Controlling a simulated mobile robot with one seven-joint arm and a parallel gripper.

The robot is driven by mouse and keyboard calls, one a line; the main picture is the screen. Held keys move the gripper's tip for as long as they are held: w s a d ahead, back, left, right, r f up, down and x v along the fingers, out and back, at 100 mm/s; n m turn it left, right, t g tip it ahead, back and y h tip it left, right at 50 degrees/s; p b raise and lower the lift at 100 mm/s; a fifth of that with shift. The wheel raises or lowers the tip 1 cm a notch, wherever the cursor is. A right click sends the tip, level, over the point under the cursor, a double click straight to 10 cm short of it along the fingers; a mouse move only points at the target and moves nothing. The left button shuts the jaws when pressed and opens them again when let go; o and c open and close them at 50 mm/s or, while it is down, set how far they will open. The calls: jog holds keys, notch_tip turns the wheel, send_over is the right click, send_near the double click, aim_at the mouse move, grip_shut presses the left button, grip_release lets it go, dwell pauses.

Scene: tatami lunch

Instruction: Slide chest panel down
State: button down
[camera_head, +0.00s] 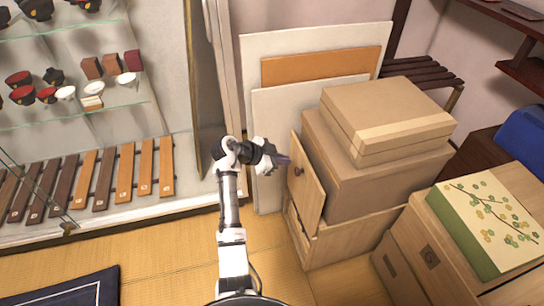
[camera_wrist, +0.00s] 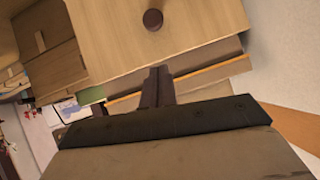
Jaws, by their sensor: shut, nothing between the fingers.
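The chest panel (camera_head: 306,188) is a light wooden board with a dark round knob (camera_head: 299,171). It stands upright, slightly tilted in the picture, at the left face of the low wooden chest (camera_head: 350,238), with its top well above the chest's rim. In the wrist view the panel (camera_wrist: 190,25) fills the top middle, with its knob (camera_wrist: 153,20) near the top edge. My gripper (camera_head: 285,160) is shut and empty beside the panel's upper left edge. In the wrist view the closed fingers (camera_wrist: 158,75) point at the panel's lower edge. Whether they touch it is unclear.
Cardboard boxes (camera_head: 385,115) sit stacked behind the panel. Flat boards (camera_head: 315,68) lean on the wall. A glass display case (camera_head: 90,120) stands left. A green floral box (camera_head: 486,225) lies right.

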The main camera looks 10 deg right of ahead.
aim_at(303, 169)
jog(key=shift+w+d+f+p, duration=0.2)
jog(key=shift+d+f, duration=0.4)
jog(key=shift+f, duration=0.4)
jog(key=shift+w+d+f+p, duration=0.2)
jog(key=shift+d+f, duration=0.35)
jog(key=shift+f, duration=0.45)
jog(key=shift+w+d+f+p, duration=0.1)
jog(key=shift+w+d+f, duration=0.1)
jog(key=shift+d+f, duration=0.6)
jog(key=shift+a+f, duration=0.2)
